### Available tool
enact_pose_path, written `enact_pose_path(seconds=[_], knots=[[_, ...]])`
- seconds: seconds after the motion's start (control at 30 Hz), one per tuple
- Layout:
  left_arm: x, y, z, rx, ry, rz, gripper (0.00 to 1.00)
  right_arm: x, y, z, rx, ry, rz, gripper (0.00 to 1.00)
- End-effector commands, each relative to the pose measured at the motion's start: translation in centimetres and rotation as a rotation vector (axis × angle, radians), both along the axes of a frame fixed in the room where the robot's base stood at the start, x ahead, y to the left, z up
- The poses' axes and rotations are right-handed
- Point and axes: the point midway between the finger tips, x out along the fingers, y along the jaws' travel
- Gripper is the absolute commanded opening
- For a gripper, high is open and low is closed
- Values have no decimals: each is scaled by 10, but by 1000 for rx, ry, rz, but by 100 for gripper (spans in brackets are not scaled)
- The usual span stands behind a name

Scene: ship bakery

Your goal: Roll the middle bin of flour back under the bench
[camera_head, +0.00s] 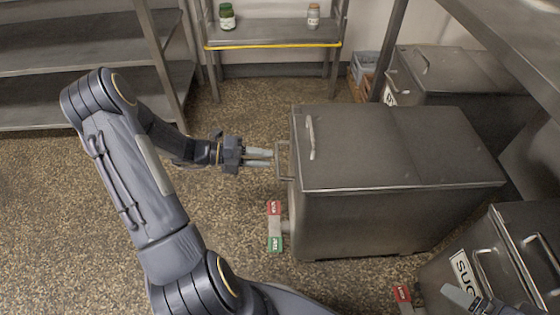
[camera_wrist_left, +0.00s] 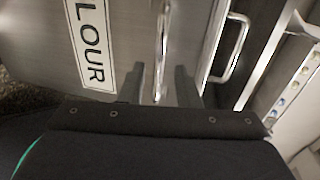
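The middle flour bin (camera_head: 350,215) is a grey steel box with a shut lid. It stands well out from the bench (camera_head: 520,40), on its left side. A pull handle (camera_head: 281,160) sticks out from its left end. My left gripper (camera_head: 262,158) is at this handle. In the left wrist view the open fingers (camera_wrist_left: 162,88) stand either side of the upright handle bar (camera_wrist_left: 160,45), with gaps showing. The bin's label (camera_wrist_left: 90,45) reads "LOUR" there. Part of my right gripper (camera_head: 470,299) shows at the bottom right; its opening is unclear.
Another steel bin (camera_head: 460,72) stands behind, under the bench. A sugar bin (camera_head: 495,255) is at the lower right. Red and green pedals (camera_head: 274,226) jut from the flour bin's base. Shelves (camera_head: 80,50) stand at the back left. The speckled floor (camera_head: 60,210) is clear at left.

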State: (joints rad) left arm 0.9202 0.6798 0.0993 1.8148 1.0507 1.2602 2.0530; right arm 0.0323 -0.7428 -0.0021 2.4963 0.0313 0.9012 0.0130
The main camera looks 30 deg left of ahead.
Motion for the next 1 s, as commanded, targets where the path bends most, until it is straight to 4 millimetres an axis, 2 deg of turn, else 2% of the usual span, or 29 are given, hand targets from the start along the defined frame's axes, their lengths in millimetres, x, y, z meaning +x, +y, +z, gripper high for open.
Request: enact_pose_path(seconds=[0.1, 0.3, 0.63, 0.87, 1.0], knots=[[10, -18, -7, 1, -1, -3, 30, 0, 0, -11, 0, 0, 0, 92], [22, -36, -10, 2, -2, -3, 30, 0, 0, -18, 0, 0, 0, 92], [24, -39, -10, 3, -1, 0, 30, 0, 0, -18, 0, 0, 0, 92], [24, -39, -10, 3, -1, -2, 1, 0, 0, -18, 0, 0, 0, 92], [24, -39, -10, 3, -1, -2, 0, 0, 0, -18, 0, 0, 0, 92]])
